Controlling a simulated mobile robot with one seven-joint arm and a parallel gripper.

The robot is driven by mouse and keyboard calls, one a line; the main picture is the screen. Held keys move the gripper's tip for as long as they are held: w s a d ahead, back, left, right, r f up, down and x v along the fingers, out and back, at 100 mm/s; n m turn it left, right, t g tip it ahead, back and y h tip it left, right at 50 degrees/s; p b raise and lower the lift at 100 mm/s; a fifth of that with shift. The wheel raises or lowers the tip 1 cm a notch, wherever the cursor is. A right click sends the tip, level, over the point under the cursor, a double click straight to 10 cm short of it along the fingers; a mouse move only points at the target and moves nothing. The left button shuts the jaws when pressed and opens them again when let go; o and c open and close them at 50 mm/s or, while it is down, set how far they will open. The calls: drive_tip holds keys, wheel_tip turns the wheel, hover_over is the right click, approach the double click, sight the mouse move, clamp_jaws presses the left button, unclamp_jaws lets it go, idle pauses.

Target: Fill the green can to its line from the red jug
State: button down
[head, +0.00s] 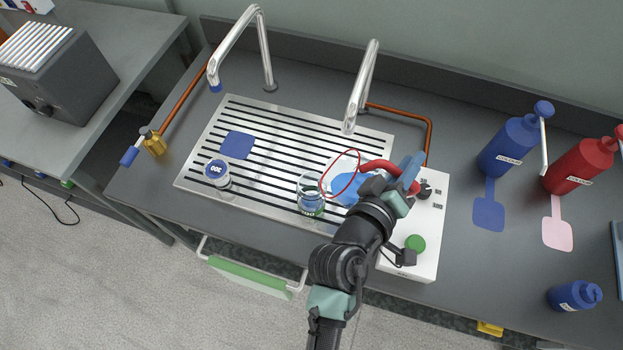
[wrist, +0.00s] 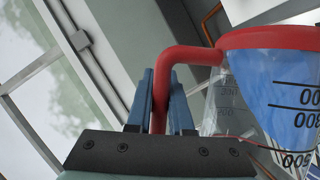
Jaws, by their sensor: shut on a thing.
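The red jug (head: 345,189) is clear, with a red rim, a red handle and blue liquid inside. It looks tilted, its rim toward the clear can. In the wrist view the jug (wrist: 285,90) shows black graduation marks. My gripper (head: 408,172) is shut on its handle, and the wrist view shows the blue fingers (wrist: 160,100) on either side of the red handle. A clear vessel with a greenish band, likely the green can (head: 311,208), stands on the drain grate just left of the jug. Its line and fill level are too small to read.
A white box (head: 425,215) with a green button is right of the grate (head: 270,118). A blue-topped jar (head: 217,173) and blue square (head: 237,145) lie left. Two taps (head: 362,85) rise behind. Blue (head: 510,147) and red (head: 580,165) bottles stand right.

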drive_tip(key=d+f+m, duration=0.1)
drive_tip(key=f+y, duration=0.1)
drive_tip(key=f, duration=0.1)
drive_tip(key=s+d+f+m, duration=0.1)
drive_tip(key=f, duration=0.1)
drive_tip(key=shift+d+m+y+p, duration=0.3)
drive_tip(key=shift+d+y+p, duration=0.05)
drive_tip(key=shift+y+p, duration=0.05)
drive_tip(key=d+f+m+p, duration=0.1)
drive_tip(key=d+f+m+y+p, duration=0.1)
drive_tip(key=f, duration=0.1)
drive_tip(key=s+d+f+m+p, duration=0.1)
drive_tip(key=p, duration=0.1)
drive_tip(key=shift+d+f+y, duration=0.25)
drive_tip(key=shift+f+y, duration=0.15)
drive_tip(key=f+b, duration=0.1)
drive_tip(key=b, duration=0.2)
drive_tip(key=shift+s+d+m+y, duration=0.15)
drive_tip(key=shift+d+m+y, duration=0.25)
drive_tip(key=b, duration=0.3)
drive_tip(key=shift+s+d+f+m, duration=0.1)
drive_tip(key=shift+d+f+m, duration=0.2)
drive_tip(key=shift+m, duration=0.1)
drive_tip(key=shift+d+m+t+y+b, duration=0.15)
drive_tip(key=shift+m+t+y+b, duration=0.2)
drive_tip(key=shift+b, duration=0.4)
drive_tip(key=shift+r, duration=0.1)
